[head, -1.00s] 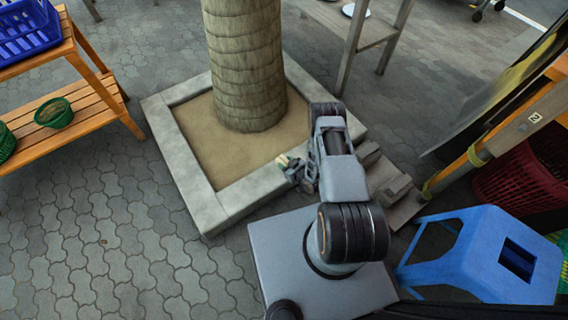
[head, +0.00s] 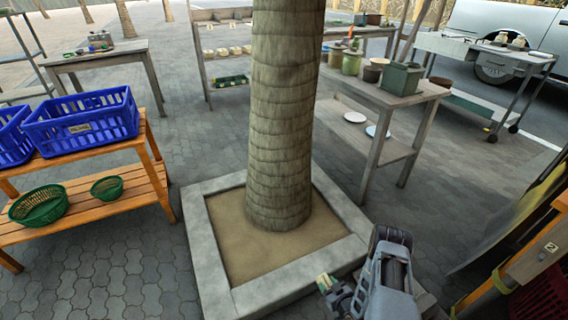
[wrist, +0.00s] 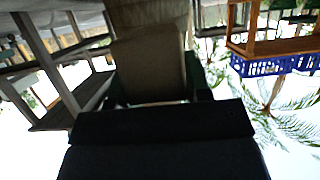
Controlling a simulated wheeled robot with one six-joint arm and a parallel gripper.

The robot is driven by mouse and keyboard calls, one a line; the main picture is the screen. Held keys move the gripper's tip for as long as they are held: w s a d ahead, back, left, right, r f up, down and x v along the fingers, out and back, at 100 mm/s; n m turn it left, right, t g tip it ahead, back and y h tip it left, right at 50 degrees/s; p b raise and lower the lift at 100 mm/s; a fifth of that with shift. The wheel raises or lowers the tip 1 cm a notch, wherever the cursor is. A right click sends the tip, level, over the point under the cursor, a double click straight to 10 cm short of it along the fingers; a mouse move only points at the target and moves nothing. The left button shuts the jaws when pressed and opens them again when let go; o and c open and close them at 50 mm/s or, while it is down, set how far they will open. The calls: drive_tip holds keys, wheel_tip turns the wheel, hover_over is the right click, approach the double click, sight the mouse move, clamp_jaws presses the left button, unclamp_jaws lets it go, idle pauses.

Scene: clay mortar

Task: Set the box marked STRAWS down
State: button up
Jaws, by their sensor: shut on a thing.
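A small cream and green thing (head: 324,283), probably the box marked STRAWS, is at the jaws of my gripper (head: 332,288) in the head view, low and right of the middle. My gripper is shut on it, in front of the stone border round the tree trunk. It is too small there for any marking to be read. The wrist view is upside down, with a dark block across its lower part and a brownish shape above it. I cannot tell whether that shape is the held box or the trunk.
The tree trunk (head: 282,120) stands in a square stone border (head: 212,270). At left, a wooden shelf (head: 95,222) holds blue crates (head: 82,125) and green baskets (head: 38,205). A grey table (head: 385,95) with pots stands behind right. A metal cart (head: 485,55) is farther right. Paving between them is clear.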

drive_tip(key=w+d+r+m+t+h, duration=0.1)
drive_tip(key=w+d+r+m+h, duration=0.15)
drive_tip(key=r, duration=0.25)
drive_tip(key=w+d+r+m+h, duration=0.1)
drive_tip(key=w+r+m+h, duration=0.15)
drive_tip(key=r, duration=0.25)
drive_tip(key=w+a+r, duration=0.3)
drive_tip(key=r, duration=0.5)
drive_tip(key=w+a+r, duration=0.2)
drive_tip(key=a+r, duration=0.2)
drive_tip(key=r, duration=0.4)
drive_tip(key=s+r+p, duration=0.4)
drive_tip(key=r+p, duration=0.7)
drive_tip(key=p, duration=0.2)
drive_tip(key=s+r+p, duration=0.3)
drive_tip(key=r+p, duration=0.8)
drive_tip(key=p, duration=0.2)
drive_tip(key=shift+s, duration=0.4)
drive_tip(key=shift+d, duration=0.1)
